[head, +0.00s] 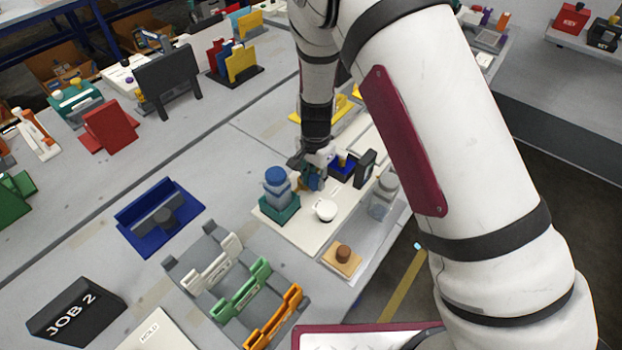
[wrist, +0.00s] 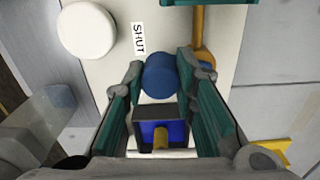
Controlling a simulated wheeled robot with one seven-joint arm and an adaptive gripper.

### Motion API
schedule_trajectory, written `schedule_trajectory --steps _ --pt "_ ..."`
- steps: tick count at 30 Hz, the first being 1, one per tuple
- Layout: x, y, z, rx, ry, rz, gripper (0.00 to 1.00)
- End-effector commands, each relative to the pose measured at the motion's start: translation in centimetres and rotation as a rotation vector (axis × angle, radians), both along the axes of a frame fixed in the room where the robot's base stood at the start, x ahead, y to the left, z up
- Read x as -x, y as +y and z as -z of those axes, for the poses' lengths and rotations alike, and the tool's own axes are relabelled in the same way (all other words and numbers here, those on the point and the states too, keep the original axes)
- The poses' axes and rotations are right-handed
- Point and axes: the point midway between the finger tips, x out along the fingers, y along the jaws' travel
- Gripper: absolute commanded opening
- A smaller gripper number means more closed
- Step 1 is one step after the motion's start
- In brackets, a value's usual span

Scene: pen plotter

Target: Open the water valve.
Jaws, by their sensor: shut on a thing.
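A blue rounded piece (wrist: 160,76), apparently the valve's handle, sits between the fingertips of my gripper (wrist: 162,84) in the wrist view. The teal pads are shut on it. A brass-coloured pipe or bar (wrist: 200,35) runs beside the right fingertip. A label reading SHUT (wrist: 138,38) lies on the pale board just past the left fingertip. In the head view my gripper (head: 313,172) points down at the pale board (head: 296,235), and its fingers largely hide the blue handle. How far the handle is turned I cannot tell.
A clear jar (head: 385,195) stands right of the board.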

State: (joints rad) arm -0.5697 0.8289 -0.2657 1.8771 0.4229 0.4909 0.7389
Motion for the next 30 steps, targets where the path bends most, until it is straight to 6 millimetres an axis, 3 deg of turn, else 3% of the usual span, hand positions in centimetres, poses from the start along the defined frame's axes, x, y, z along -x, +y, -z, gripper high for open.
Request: schedule_trajectory --steps 30 --pt "-3.7 -1.7 0.1 0.0 -0.004 -0.903 0.0"
